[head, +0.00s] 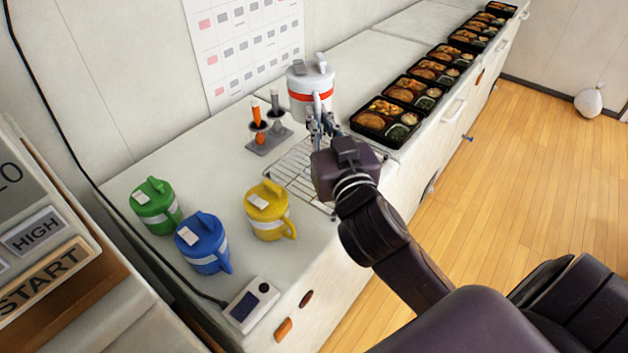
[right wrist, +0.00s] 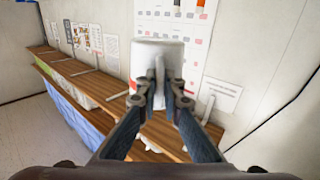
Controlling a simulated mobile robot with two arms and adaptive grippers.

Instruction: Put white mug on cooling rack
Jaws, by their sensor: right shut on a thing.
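The white mug (head: 301,84) has a grey lid and a red band. My right gripper (head: 319,121) is shut on its handle. The mug is upright and appears held up behind the far end of the wire cooling rack (head: 290,180); its exact height above the counter is hard to tell. In the right wrist view the white mug (right wrist: 147,55) is between the two fingers of the right gripper (right wrist: 158,98), which pinch its handle. Part of the cooling rack is hidden behind my right gripper and arm. My left gripper is not in view.
Green (head: 152,210), blue (head: 200,252) and yellow (head: 266,216) mugs stand on the counter left of the rack. A grey holder (head: 268,140) with orange and grey tools is behind the rack. Several bento trays (head: 378,123) line the counter to the right. A small device (head: 263,288) is near the front edge.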

